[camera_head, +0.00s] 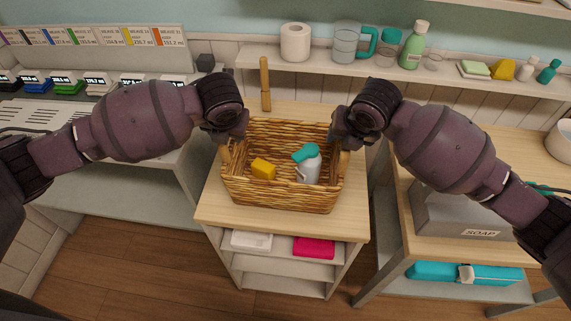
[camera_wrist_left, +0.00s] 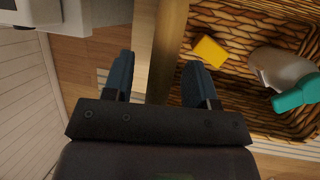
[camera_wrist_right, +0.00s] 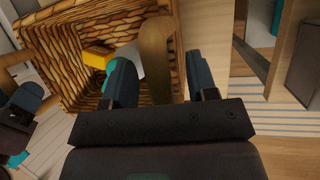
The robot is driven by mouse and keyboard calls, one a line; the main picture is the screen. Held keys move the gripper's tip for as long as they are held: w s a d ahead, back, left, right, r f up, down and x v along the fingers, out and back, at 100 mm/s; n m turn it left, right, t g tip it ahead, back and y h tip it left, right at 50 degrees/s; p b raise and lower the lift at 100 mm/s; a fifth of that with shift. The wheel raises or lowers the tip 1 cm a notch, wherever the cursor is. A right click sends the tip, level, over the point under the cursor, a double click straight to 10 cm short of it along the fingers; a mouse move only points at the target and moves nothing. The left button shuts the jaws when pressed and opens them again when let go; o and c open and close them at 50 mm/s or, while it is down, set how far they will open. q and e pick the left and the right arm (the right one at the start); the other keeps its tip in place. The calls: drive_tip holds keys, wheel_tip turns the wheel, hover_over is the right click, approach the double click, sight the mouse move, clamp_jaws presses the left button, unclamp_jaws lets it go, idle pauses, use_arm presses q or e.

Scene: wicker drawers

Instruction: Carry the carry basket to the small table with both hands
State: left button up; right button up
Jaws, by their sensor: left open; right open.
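The wicker carry basket (camera_head: 275,196) stands on a wooden-topped stand (camera_head: 225,210), with a yellow block (camera_head: 263,168) and a grey bottle with a teal top (camera_head: 308,168) inside. My left gripper (camera_head: 240,138) is at the basket's left end. In the left wrist view its open fingers (camera_wrist_left: 158,82) are on either side of a wooden handle (camera_wrist_left: 166,45). My right gripper (camera_head: 344,138) is at the right end. In the right wrist view its open fingers (camera_wrist_right: 161,82) straddle the other handle (camera_wrist_right: 155,55). Which surface is the small table I cannot tell.
A wall shelf (camera_head: 385,72) with a paper roll (camera_head: 296,42) and bottles runs behind. A wooden brush handle (camera_head: 265,85) stands behind the basket. A grey soap box (camera_head: 450,217) sits on the right-hand table. A grey counter (camera_head: 130,207) is at left.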

use_arm(q)
clamp_jaws()
use_arm(e)
clamp_jaws()
use_arm(q)
drive_tip(key=shift+r, duration=0.15)
use_arm(e)
drive_tip(key=shift+r, duration=0.15)
